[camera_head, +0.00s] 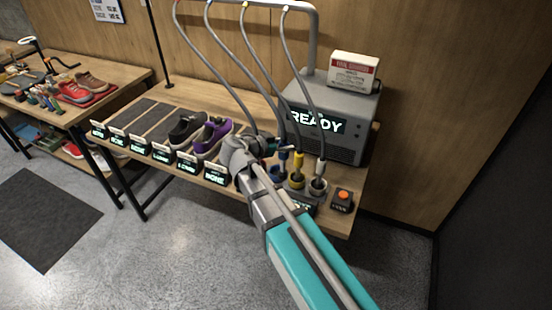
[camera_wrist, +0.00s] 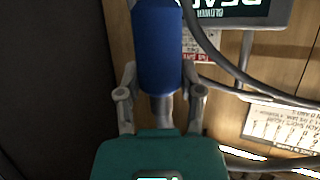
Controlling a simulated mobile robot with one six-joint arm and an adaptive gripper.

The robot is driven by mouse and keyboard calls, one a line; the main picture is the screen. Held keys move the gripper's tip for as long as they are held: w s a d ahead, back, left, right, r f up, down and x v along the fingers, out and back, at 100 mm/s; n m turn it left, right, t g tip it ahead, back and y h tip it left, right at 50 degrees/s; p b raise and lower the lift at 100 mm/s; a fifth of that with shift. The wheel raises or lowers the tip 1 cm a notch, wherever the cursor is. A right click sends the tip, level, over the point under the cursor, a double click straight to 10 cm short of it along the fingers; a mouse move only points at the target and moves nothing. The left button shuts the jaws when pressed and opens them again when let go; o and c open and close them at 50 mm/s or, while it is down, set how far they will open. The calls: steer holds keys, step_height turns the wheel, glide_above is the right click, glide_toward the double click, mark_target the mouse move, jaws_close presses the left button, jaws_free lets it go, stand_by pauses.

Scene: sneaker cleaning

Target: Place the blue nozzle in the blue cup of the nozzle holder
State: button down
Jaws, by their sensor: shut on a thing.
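My gripper (camera_head: 272,148) is at the nozzle holder and is shut on the blue nozzle (camera_head: 283,160). In the wrist view the blue nozzle (camera_wrist: 158,45) is a blue cylinder with a grey stem between the two fingers of my gripper (camera_wrist: 160,93). In the head view the nozzle stands roughly upright, with its lower end at or just over the blue cup (camera_head: 277,171). I cannot tell whether its tip is inside. The left part of the holder is hidden behind my arm.
A yellow nozzle (camera_head: 298,164) and a white nozzle (camera_head: 320,169) stand in the holder to the right. A box with an orange button (camera_head: 343,196) is beside them. The grey machine (camera_head: 325,130) reading READY stands behind. Grey hoses hang overhead. Shoes (camera_head: 207,136) sit to the left.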

steer(key=w+a+f+b, duration=0.2)
steer(key=w+f+b, duration=0.6)
steer(key=w, duration=0.3)
steer(key=shift+w+a+f, duration=0.25)
steer(key=shift+w+f, duration=0.05)
steer(key=shift+w, duration=0.05)
steer(key=shift+w+a+f+b, duration=0.1)
steer(key=shift+w+f+b, duration=0.1)
steer(key=shift+f+b, duration=0.85)
steer(key=shift+w+f+b, duration=0.2)
steer(key=shift+f+b, duration=0.7)
steer(key=shift+b, duration=0.1)
steer(key=shift+f, duration=0.2)
